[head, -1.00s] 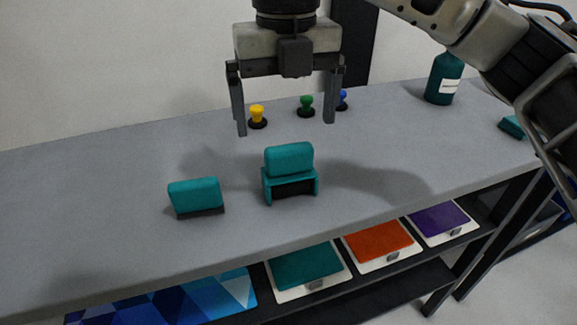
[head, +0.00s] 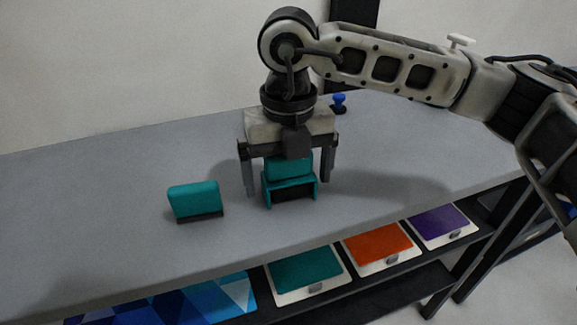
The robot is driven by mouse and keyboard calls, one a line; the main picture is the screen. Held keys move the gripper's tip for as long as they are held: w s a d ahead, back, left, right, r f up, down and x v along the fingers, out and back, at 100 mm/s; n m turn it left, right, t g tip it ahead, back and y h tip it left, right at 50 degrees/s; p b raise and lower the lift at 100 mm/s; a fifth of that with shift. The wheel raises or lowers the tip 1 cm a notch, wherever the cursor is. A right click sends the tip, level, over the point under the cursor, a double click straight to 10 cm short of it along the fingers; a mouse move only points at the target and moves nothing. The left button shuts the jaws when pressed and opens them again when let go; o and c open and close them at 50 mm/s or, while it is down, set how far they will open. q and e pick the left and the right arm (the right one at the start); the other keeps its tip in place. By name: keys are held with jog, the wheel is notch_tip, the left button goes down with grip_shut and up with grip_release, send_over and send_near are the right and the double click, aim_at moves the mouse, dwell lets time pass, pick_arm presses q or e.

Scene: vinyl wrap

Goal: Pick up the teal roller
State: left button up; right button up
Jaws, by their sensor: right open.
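The teal roller (head: 289,168) is a rounded teal piece with a teal frame around a dark lower part, standing on the grey table (head: 120,180). My right gripper (head: 287,188) points down over it. Its fingers are open, one on the left and one on the right of the roller, with a gap visible at each side. The upper part of the roller is partly covered by the gripper's body. My left gripper is not in view.
A teal block with a dark edge (head: 195,200) stands left of the roller. A blue knob (head: 338,102) stands behind the arm. Below the table edge, a shelf holds teal (head: 306,271), orange (head: 377,243) and purple (head: 438,221) panels. The table's left side is clear.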

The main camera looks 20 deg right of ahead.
jog(key=c, duration=1.1)
jog(key=shift+r, duration=0.15)
jog(key=shift+r, duration=0.25)
notch_tip(320, 180, up, 2)
jog(key=shift+r, duration=0.15)
jog(key=shift+s+a+r+b, duration=0.2)
jog(key=shift+s+a+r, duration=0.75)
jog(key=shift+s+r, duration=0.95)
jog(key=shift+s+a+r+b, duration=0.2)
jog(key=shift+s+a+r, duration=0.95)
jog(key=shift+s, duration=1.25)
jog(key=shift+s+a+r+b, duration=0.2)
jog(key=shift+s+a+r, duration=0.5)
jog(key=shift+s+r, duration=1.35)
jog(key=shift+s+f, duration=0.1)
jog(key=shift+f, duration=0.05)
